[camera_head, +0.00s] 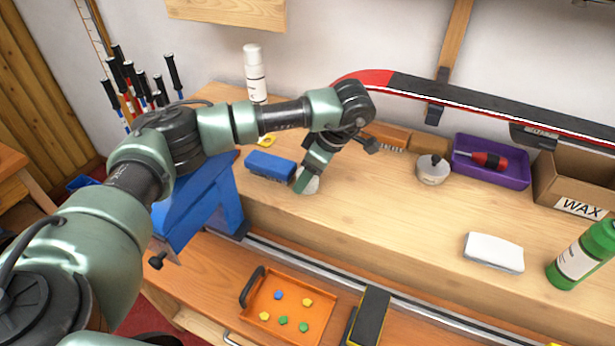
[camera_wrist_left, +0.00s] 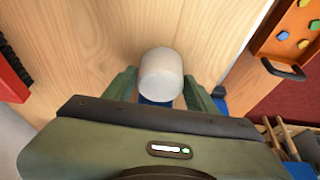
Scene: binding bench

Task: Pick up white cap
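The white cap (camera_wrist_left: 161,73) is a short, pale round cylinder in the left wrist view, between the two fingers of my left gripper (camera_wrist_left: 161,86). The fingers are apart, one on each side of it, with little gap; I cannot tell whether they touch it. In the head view my left gripper (camera_head: 306,180) points down at the wooden bench top, and the cap (camera_head: 312,185) is partly hidden behind its finger. The cap appears to be at the bench surface. My right gripper is not in view.
A blue brush (camera_head: 270,166) lies close left of the gripper. A round tin (camera_head: 433,170), purple tray (camera_head: 490,172), white block (camera_head: 494,251) and green bottle (camera_head: 583,256) stand to the right. A ski (camera_head: 480,103) crosses behind. The bench top (camera_head: 375,225) in front is clear.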

